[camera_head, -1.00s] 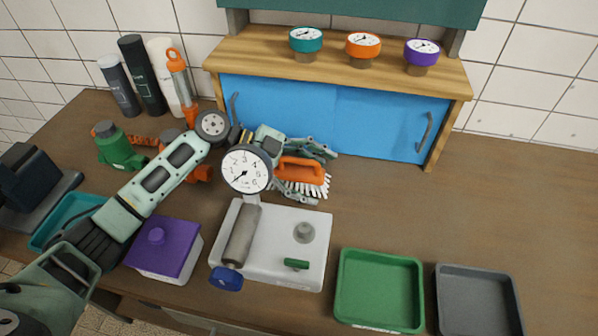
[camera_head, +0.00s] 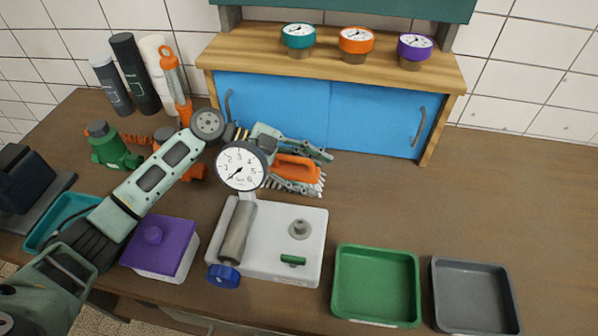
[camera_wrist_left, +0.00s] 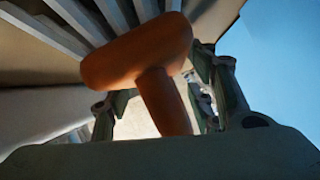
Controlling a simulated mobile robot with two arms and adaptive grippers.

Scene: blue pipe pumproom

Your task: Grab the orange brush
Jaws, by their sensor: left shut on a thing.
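The orange brush (camera_head: 297,168) with pale bristles is behind the white-faced gauge, in front of the blue cabinet. My left gripper (camera_head: 300,172) is shut on the brush, with its fingers on either side of the orange body. In the left wrist view the orange handle (camera_wrist_left: 140,52) fills the space between the fingers (camera_wrist_left: 165,100), and grey bristles show at the upper left. The gauge hides part of the wrist in the head view. My right gripper is not in view.
The gauge (camera_head: 241,167) stands on a white block (camera_head: 270,262) close to my left wrist. A purple-lidded box (camera_head: 158,248) lies under my left arm. A green tray (camera_head: 375,285) and a grey tray (camera_head: 475,296) are front right. The table's right side is clear.

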